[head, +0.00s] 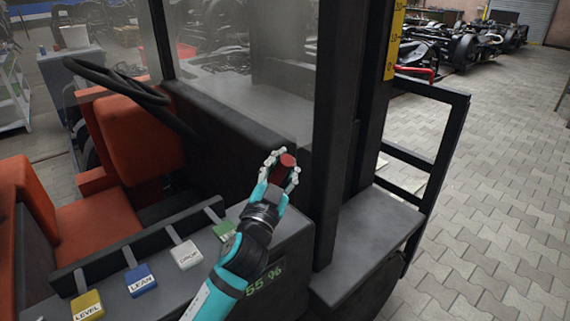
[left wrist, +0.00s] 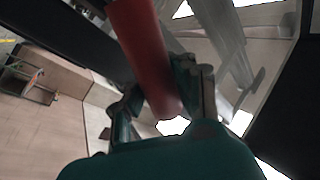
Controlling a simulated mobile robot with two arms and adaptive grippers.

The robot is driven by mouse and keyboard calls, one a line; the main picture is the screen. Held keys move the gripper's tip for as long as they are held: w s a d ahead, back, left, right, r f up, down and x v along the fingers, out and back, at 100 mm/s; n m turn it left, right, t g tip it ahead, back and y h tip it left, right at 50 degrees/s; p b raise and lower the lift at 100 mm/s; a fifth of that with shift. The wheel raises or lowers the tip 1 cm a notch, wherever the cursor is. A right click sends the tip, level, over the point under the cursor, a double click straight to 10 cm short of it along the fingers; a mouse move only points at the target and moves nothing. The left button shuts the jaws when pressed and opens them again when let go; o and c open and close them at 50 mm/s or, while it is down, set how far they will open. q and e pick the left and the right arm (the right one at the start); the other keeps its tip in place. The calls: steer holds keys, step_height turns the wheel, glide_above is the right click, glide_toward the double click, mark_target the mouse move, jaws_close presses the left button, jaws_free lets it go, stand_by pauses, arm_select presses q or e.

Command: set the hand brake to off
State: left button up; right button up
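The hand brake shows as a red grip (head: 285,163) on a dark lever, standing at the front right of the dark vehicle's cab. My left gripper (head: 280,172) is at this red grip, with one finger on each side of it. In the left wrist view the red grip (left wrist: 143,55) runs down between the two fingers (left wrist: 165,95). I cannot tell whether both fingers press on it. The foot of the lever is hidden behind my gripper and arm. My right gripper is in neither view.
Levers with yellow (head: 87,305), blue (head: 141,280), white (head: 186,254) and green (head: 225,230) tags stand left of my arm. A steering wheel (head: 118,82) and orange seat (head: 95,235) are further left. A thick dark post (head: 340,130) rises just right of the gripper.

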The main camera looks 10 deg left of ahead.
arm_select(q)
steer(key=o, duration=0.4)
steer(key=shift+s+a+f, duration=0.1)
steer(key=shift+s+f, duration=0.25)
steer(key=shift+s, duration=0.2)
steer(key=shift+o, duration=1.4)
steer(key=shift+s+r, duration=0.15)
steer(key=shift+r, duration=0.05)
steer(key=shift+w+d, duration=0.2)
steer(key=shift+w, duration=0.1)
steer(key=v, duration=1.2)
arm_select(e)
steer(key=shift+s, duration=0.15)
